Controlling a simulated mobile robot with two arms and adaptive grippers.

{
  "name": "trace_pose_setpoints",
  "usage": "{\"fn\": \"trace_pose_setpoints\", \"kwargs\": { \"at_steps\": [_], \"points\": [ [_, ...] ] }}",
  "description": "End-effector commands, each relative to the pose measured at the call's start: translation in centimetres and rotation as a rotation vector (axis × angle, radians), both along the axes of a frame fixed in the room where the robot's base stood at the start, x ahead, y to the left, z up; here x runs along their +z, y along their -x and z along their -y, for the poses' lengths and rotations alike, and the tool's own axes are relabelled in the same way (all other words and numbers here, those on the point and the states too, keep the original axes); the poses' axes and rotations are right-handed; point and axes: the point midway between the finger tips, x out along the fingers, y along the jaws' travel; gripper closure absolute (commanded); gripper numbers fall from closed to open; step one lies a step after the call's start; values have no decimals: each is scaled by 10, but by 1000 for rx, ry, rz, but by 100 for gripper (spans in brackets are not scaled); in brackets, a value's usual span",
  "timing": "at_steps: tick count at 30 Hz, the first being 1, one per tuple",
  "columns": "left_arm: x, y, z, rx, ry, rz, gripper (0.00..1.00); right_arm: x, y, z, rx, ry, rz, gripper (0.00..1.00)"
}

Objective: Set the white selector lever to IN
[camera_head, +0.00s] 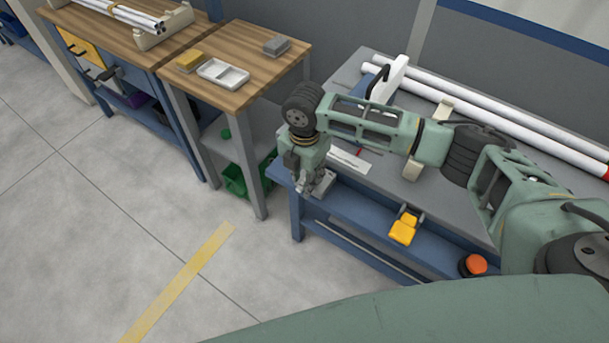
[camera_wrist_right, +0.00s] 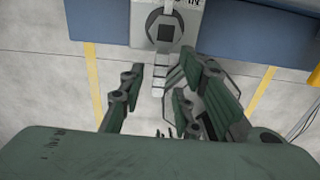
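The white selector lever (camera_wrist_right: 159,76) shows in the right wrist view, hanging down from a dark round hub (camera_wrist_right: 166,30) on a grey plate (camera_wrist_right: 140,22). Dark lettering at the plate's upper right is cut off by the frame edge. My right gripper (camera_wrist_right: 163,68) is open, with one finger on each side of the lever in the picture; I see no clear contact. In the head view my right gripper (camera_head: 309,186) points down at the left front corner of the grey bench, beside a small grey box (camera_head: 325,182), and hides the lever. My left gripper is not in view.
The grey bench (camera_head: 375,205) carries long white pipes (camera_head: 490,115), a white bracket (camera_head: 388,80) and a cream support (camera_head: 413,166). A yellow part (camera_head: 404,228) and an orange button (camera_head: 475,265) are on its front. A wooden table (camera_head: 255,45) stands left; open floor lies in front.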

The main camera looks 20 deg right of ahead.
Motion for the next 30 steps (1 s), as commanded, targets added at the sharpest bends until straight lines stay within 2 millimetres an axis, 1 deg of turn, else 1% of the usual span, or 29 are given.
{"fn": "trace_pose_setpoints", "kwargs": {
  "at_steps": [1, 9, 12, 30],
  "points": [
    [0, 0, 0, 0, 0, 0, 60, 0, 0, 0, 0, 0, 0, 70],
    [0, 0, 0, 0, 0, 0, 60, 0, 0, 0, 0, 0, 0, 93],
    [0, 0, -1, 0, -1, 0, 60, 1, 0, 0, 0, -1, 2, 100],
    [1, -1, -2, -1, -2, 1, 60, 2, -2, 0, -3, -1, 7, 100]
  ]
}}
